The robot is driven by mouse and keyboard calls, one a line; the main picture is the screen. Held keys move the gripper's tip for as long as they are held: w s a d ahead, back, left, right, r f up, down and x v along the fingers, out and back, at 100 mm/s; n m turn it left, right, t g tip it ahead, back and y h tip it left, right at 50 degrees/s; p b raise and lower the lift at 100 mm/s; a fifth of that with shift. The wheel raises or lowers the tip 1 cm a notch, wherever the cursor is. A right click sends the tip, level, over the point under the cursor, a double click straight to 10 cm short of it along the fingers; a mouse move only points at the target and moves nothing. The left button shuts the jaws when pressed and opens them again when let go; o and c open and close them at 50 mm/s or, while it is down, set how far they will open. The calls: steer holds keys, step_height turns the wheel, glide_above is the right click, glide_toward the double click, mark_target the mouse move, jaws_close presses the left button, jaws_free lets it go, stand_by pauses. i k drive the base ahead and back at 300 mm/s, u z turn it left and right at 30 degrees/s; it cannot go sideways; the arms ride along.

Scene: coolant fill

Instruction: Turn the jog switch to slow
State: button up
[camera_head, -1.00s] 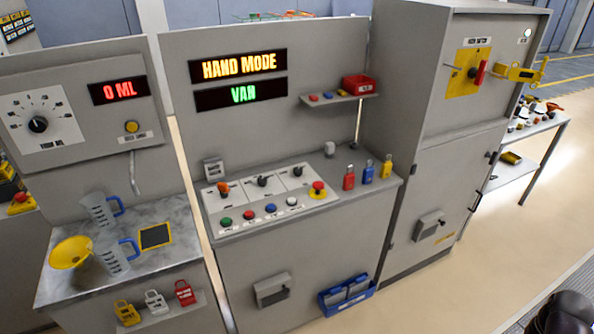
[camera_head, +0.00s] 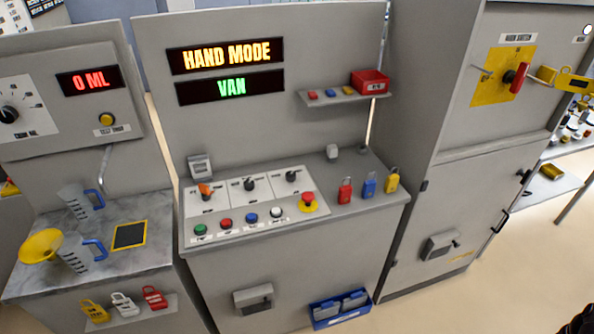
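The control panel (camera_head: 190,232) on the middle console carries three rotary switches in its upper row. The left switch (camera_head: 205,191) has an orange handle. The middle switch (camera_head: 249,184) and the right switch (camera_head: 292,176) have black handles. Their labels are too small to read, so I cannot tell which one is the jog switch or its setting. The display above the panel reads HAND MODE (camera_head: 226,56), and one below it reads VAN (camera_head: 231,87). My gripper is not in view.
Below the switches are several push buttons and a red emergency stop (camera_head: 308,199). Red, blue and yellow padlocks (camera_head: 369,186) stand right of the panel. A tall cabinet (camera_head: 465,190) rises to the right. Open floor (camera_head: 500,290) shows at lower right.

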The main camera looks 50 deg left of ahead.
mark_target(291, 176)
steer(key=u, duration=0.4)
steer(key=i, duration=0.4)
steer(key=u, duration=1.25)
